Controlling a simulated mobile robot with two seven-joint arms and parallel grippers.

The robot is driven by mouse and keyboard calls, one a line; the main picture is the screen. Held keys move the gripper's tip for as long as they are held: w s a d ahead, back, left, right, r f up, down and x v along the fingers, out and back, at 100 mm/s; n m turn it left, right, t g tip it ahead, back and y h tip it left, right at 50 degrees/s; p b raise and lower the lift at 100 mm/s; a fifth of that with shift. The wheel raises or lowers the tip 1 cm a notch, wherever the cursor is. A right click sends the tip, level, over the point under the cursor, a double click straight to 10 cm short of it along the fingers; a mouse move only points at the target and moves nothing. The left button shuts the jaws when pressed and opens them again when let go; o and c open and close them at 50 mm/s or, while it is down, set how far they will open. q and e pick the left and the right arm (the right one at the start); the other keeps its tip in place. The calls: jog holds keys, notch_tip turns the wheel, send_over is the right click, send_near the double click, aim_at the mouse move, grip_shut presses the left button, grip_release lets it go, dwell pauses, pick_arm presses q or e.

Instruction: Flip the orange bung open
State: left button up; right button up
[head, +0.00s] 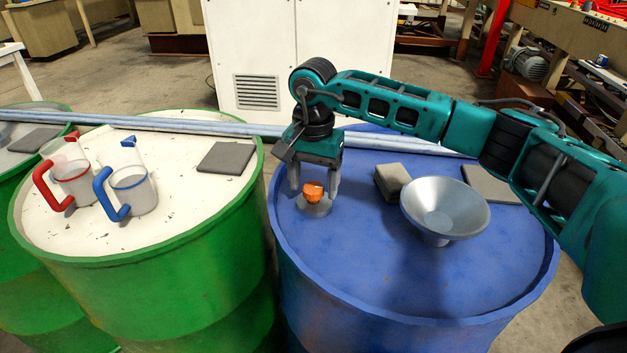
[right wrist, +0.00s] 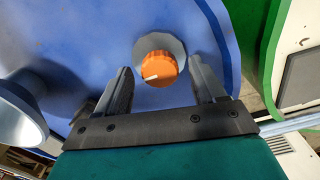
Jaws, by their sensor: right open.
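The orange bung (head: 313,192) sits in a grey round fitting (head: 315,208) on top of the blue drum (head: 400,281), near its left side. In the right wrist view the bung (right wrist: 158,70) shows a short pale mark on its face. My right gripper (head: 315,188) is open and points down over the bung, with its fingers on either side and nothing held. In the right wrist view the bung lies between and slightly beyond the fingertips (right wrist: 163,78); I cannot tell whether they touch it. My left gripper is not in view.
A metal funnel (head: 445,207) and a grey-brown block (head: 392,182) stand right of the bung on the blue drum. A dark pad (head: 490,184) lies behind. Pale rods (head: 225,127) cross the drums' backs. Red (head: 72,180) and blue-handled (head: 133,190) jugs stand on the green drum.

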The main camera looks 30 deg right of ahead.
jog(key=c, duration=1.1)
jog(key=shift+o, duration=0.2)
